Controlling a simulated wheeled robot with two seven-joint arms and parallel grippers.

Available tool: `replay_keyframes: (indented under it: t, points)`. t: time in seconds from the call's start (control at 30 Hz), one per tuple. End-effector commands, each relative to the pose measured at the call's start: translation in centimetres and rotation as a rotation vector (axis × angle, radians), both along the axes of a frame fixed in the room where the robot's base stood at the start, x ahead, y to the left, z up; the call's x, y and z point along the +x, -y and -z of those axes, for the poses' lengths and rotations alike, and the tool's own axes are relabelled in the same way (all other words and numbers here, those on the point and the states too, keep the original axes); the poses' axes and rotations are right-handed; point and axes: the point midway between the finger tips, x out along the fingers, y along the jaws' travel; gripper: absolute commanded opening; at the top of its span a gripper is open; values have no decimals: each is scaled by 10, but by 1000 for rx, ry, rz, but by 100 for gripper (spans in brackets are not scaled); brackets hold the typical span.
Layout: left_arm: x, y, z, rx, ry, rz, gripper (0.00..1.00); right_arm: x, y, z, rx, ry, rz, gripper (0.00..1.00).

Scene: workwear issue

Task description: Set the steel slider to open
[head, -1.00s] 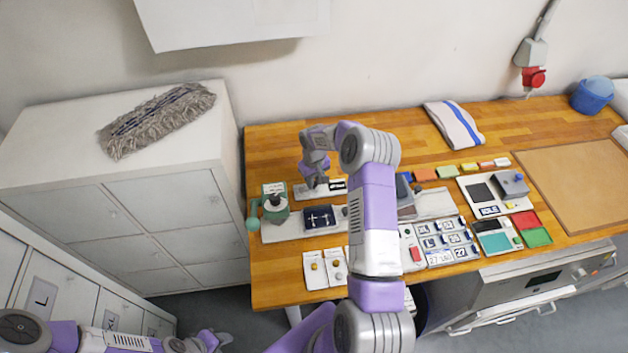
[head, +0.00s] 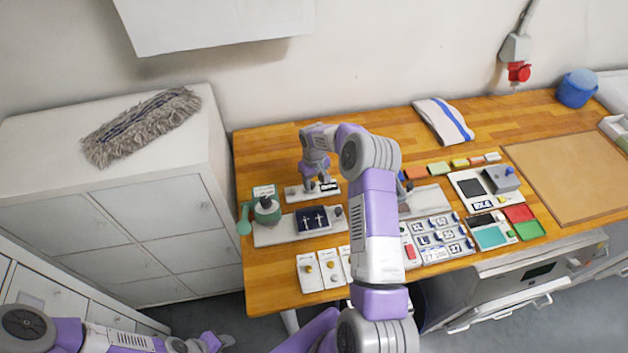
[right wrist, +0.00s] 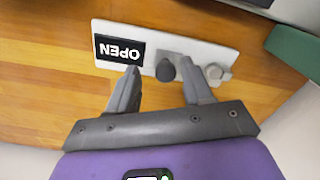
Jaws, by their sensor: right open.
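The slider plate is a white strip (head: 292,194) near the left back of the bench; it fills the upper middle of the right wrist view (right wrist: 225,57). It bears a black "OPEN" label (right wrist: 119,51), upside down there. A dark knob (right wrist: 166,71) on a grey steel piece stands beside the label, with a round grey knob (right wrist: 214,72) on its other side. My right gripper (head: 323,186) is open over the plate; its fingers (right wrist: 158,68) stand either side of the dark knob, with visible gaps. My left gripper (head: 214,341) is low at the left, its jaws unclear.
A green device (head: 266,209) and a dark blue panel (head: 318,220) stand in front of the plate. Cards with yellow knobs (head: 309,272) lie nearer the front edge. My right arm hides the bench middle. Bare wood lies behind the plate (head: 265,150).

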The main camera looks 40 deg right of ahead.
Motion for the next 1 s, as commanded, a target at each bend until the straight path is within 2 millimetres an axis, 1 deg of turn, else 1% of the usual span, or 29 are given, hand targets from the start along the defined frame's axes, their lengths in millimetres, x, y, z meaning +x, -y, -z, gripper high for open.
replay_keyframes:
  t: [0.13, 0.23, 0.5, 0.6, 0.77, 1.0]
  points:
    - [0, 0, 0, 0, 0, 0, 43, 1, -1, -2, 1, 1, -1, 50]
    - [0, 0, 1, 0, 0, 0, 43, 1, -1, -11, 1, 3, -1, 50]
    - [0, 0, 6, 0, 0, 0, 43, 1, 0, -55, -1, 4, 0, 50]
    - [0, 0, 7, 0, 0, 0, 43, 1, 0, -68, -1, 3, -1, 50]
    - [0, 0, 7, 0, 0, 0, 43, 0, 0, -75, 1, 0, 0, 50]
    - [0, 0, 7, 0, 0, 0, 43, 0, 0, -76, 1, 0, 0, 50]
